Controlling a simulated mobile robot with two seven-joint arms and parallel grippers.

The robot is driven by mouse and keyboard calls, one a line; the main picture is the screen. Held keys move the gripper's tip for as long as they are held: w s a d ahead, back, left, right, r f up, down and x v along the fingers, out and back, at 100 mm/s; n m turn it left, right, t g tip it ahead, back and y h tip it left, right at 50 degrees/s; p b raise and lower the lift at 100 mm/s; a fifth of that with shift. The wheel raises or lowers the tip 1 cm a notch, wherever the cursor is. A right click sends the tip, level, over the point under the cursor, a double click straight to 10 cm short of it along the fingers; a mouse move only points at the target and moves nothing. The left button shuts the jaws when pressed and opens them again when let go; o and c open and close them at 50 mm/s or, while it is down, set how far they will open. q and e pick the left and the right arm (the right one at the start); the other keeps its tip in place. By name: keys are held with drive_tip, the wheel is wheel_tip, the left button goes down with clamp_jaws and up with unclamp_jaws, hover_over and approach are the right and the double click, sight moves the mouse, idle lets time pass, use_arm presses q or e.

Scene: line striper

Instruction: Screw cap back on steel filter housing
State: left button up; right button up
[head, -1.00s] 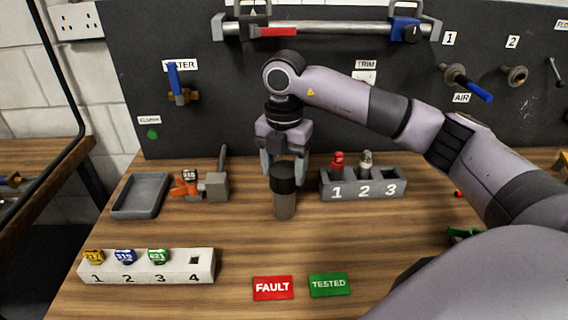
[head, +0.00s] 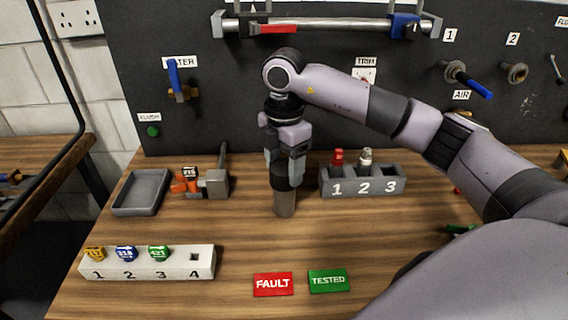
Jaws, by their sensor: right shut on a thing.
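The steel filter housing (head: 285,203) stands upright on the wooden bench, a short grey cylinder. Its black cap (head: 281,181) sits at its top, in line with it; whether the thread is engaged cannot be told. My right gripper (head: 284,166) points straight down and is shut on the cap, with its fingers partly covering the cap's upper part. My left gripper is not in view.
A grey numbered rack (head: 362,187) with red and silver items stands close on the right. A grey tray (head: 141,193) and an orange-and-grey clamp device (head: 214,184) lie left. A white numbered block (head: 148,265), FAULT plate (head: 273,285) and TESTED plate (head: 329,281) are in front.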

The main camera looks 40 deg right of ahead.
drive_tip(key=m, duration=0.4)
drive_tip(key=shift+m, duration=0.3)
drive_tip(key=o, duration=1.3)
drive_tip(key=shift+c, duration=0.4)
